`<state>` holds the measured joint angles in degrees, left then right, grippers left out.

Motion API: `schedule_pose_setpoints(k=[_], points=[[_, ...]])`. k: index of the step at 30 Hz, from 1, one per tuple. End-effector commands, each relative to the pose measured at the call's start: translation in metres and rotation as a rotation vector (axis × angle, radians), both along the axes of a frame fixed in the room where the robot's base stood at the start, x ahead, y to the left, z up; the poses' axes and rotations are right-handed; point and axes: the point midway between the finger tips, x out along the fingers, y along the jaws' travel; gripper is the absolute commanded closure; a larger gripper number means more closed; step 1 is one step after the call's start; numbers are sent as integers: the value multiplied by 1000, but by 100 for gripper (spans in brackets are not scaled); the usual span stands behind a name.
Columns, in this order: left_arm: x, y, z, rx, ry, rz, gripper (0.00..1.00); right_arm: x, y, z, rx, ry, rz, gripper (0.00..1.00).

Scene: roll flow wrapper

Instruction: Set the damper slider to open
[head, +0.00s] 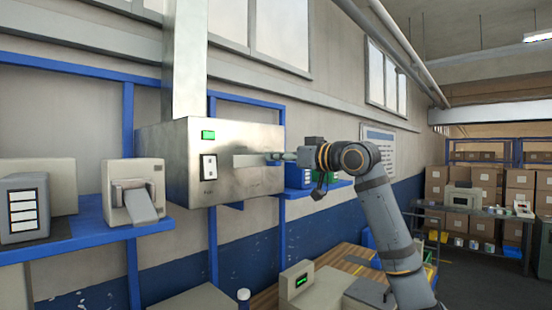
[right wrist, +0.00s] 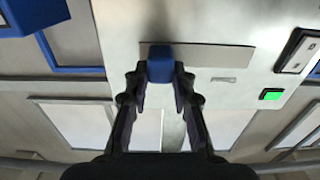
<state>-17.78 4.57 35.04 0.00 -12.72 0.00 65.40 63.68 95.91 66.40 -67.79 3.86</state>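The damper slider is on the front of a metal box (head: 225,135) with a duct rising from it. A pale slot plate (head: 250,159) runs across the box front. The blue slider knob (right wrist: 160,64) is at the plate's left end in the right wrist view, the right end in the head view. My right gripper (head: 276,157) reaches the box from the right. In the right wrist view its fingertips (right wrist: 160,78) are on both sides of the knob, close against it, and it looks shut on the knob. My left gripper is not in view.
A green lamp (head: 208,135) and a rocker switch (head: 208,167) are left of the slot plate. A blue shelf (head: 85,232) with machines stands at the left. A workbench (head: 352,258) lies below my right arm. Boxes are stacked at the far right.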

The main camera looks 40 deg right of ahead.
Motion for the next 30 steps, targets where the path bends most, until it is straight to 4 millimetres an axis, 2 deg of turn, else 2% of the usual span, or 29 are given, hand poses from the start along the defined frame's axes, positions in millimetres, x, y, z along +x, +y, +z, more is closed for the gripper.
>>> schedule_pose_setpoints(k=[1, 5, 11, 16, 20, 30], points=[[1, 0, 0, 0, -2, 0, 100, 0, -2, 1, 0, -3, -5, 69], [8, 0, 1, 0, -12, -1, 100, 0, -1, 1, 0, -2, -4, 53], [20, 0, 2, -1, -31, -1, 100, 0, -1, 1, 0, -2, -3, 53], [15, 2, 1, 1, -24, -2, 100, 0, -1, 6, 1, -5, -2, 53], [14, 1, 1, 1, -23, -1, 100, -1, 0, 22, 5, -10, 2, 53], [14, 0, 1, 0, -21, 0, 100, -1, -1, 83, 3, -6, 1, 53]])
